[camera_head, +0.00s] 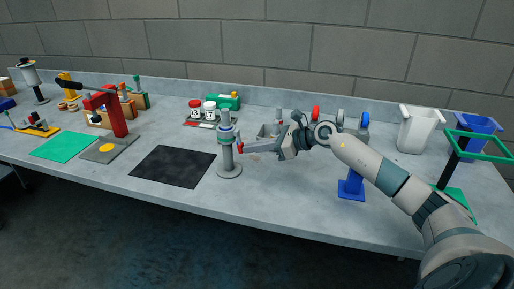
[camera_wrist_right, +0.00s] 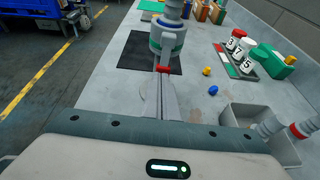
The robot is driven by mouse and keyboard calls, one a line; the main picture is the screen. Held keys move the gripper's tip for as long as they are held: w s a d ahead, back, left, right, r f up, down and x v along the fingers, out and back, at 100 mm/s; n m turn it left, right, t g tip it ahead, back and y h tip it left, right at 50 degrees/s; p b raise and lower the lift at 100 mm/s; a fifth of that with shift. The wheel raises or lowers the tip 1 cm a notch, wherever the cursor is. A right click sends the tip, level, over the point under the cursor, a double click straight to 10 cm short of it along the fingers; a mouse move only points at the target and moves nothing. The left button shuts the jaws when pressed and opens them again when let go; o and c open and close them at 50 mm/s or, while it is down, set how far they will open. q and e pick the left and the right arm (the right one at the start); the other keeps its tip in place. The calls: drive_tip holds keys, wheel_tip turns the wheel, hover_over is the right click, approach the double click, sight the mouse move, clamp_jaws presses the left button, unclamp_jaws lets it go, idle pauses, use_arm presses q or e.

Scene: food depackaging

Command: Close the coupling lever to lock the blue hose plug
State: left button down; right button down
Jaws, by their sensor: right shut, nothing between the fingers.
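A grey coupling post (camera_head: 229,158) on a round base stands near the middle of the table, with a green-ringed grey coupling (camera_wrist_right: 168,42) at its upper part. A small red piece, seemingly the lever's end (camera_head: 240,147), is at the post's right side; it also shows red below the coupling in the right wrist view (camera_wrist_right: 163,69). My right gripper (camera_head: 246,149) is shut and empty, its fingertips right at this red piece. Contact and the lever's angle are unclear. I cannot make out a distinct blue plug in the coupling. My left gripper is out of view.
A black mat (camera_head: 172,167) lies left of the post. A grey bin (camera_wrist_right: 262,120) stands close to my right gripper. A blue stand (camera_head: 350,188) is under my right arm. A red press (camera_head: 112,112) is farther left. The table front by the post is clear.

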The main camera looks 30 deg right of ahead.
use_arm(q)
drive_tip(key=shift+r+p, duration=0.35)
use_arm(e)
drive_tip(key=shift+r, duration=0.7)
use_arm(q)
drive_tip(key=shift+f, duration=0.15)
use_arm(e)
drive_tip(key=shift+d, duration=0.15)
